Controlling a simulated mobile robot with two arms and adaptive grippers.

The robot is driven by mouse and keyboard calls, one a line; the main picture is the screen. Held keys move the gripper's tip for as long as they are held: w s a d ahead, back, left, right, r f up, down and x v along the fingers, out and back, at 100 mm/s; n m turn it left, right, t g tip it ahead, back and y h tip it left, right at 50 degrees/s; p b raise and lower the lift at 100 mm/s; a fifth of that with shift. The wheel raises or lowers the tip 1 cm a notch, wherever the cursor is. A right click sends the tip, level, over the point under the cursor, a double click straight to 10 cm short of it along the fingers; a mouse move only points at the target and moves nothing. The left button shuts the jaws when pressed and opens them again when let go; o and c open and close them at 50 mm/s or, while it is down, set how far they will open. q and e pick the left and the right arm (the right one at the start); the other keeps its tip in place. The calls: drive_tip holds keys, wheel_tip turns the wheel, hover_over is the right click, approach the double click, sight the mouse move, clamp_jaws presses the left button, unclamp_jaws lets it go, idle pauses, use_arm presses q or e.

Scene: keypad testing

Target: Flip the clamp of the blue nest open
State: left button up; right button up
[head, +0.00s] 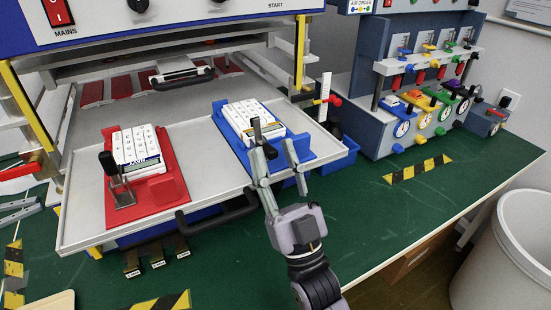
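The blue nest (219,121) sits on the right part of a pulled-out metal tray (205,150). A white keypad (245,112) lies in it. The lower part of this clamp is hidden by my gripper. My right gripper (273,152) comes from below with its fingers spread. My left gripper is not in view.
A red nest (175,191) with a keypad (137,143) and an upright black-handled clamp (107,165) is on the tray's left. A black tray handle (220,215) runs along the front. A blue bin (345,158) stands right of the tray. The green table (400,215) is clear at right.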

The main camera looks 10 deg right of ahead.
drive_tip(key=shift+f, duration=0.15)
drive_tip(key=v, duration=1.2)
